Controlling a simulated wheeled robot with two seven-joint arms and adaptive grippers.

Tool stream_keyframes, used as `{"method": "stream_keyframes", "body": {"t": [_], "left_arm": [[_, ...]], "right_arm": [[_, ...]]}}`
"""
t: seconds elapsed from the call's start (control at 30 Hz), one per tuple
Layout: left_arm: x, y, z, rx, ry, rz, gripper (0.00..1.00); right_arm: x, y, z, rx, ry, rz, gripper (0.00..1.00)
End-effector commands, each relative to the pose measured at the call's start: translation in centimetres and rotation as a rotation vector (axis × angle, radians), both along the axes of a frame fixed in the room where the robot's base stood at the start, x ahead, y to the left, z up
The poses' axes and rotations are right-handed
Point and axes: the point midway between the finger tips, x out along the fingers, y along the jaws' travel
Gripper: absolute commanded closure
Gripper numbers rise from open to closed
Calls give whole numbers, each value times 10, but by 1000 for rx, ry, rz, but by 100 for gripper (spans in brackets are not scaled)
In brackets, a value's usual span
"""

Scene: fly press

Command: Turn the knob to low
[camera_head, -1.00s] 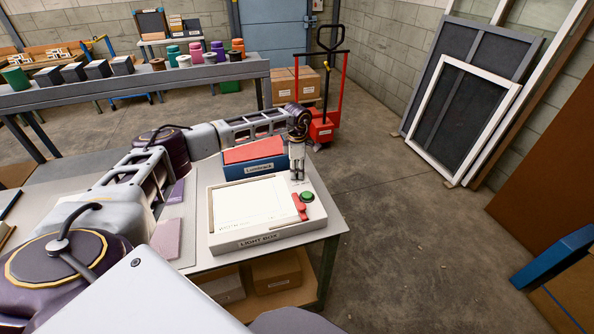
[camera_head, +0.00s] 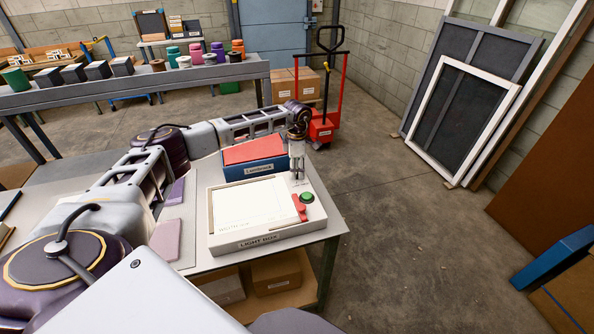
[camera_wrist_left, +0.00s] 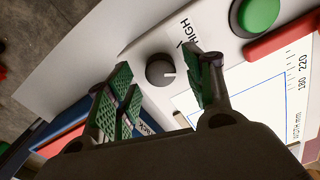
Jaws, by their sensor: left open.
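The light box (camera_head: 262,238) is a white slab with a pale lit panel, lying on the table. In the left wrist view its small dark round knob (camera_wrist_left: 160,70) carries a white mark on its right side, beside the printed word HIGH. My left gripper (camera_head: 297,178) points down over the box's back right corner. In the left wrist view its green-padded fingers (camera_wrist_left: 165,82) are open, with the knob showing between them and nothing held. I cannot tell how far the tips are above the knob. In the head view the knob is hidden or too small. My right gripper is out of view.
A green button (camera_head: 307,196) and a red part (camera_head: 299,208) sit on the box's right side, close to the gripper. A blue and red box (camera_head: 253,157) stands just behind the light box. Thin purple pieces (camera_head: 166,239) lie to its left.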

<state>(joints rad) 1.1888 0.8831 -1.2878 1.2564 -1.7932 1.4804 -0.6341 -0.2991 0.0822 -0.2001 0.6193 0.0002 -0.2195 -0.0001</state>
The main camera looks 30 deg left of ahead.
Motion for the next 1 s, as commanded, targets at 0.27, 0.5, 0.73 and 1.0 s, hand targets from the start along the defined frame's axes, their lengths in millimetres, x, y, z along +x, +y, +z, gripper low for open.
{"method": "stream_keyframes", "body": {"t": [0.27,0.5,0.73,1.0], "left_arm": [[1,0,37,-1,-3,0,48],[1,0,73,-1,-3,0,48],[0,0,99,0,-1,0,48],[0,0,108,0,0,0,48]], "right_arm": [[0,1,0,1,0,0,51],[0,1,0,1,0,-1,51],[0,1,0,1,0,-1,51],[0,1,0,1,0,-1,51]]}}
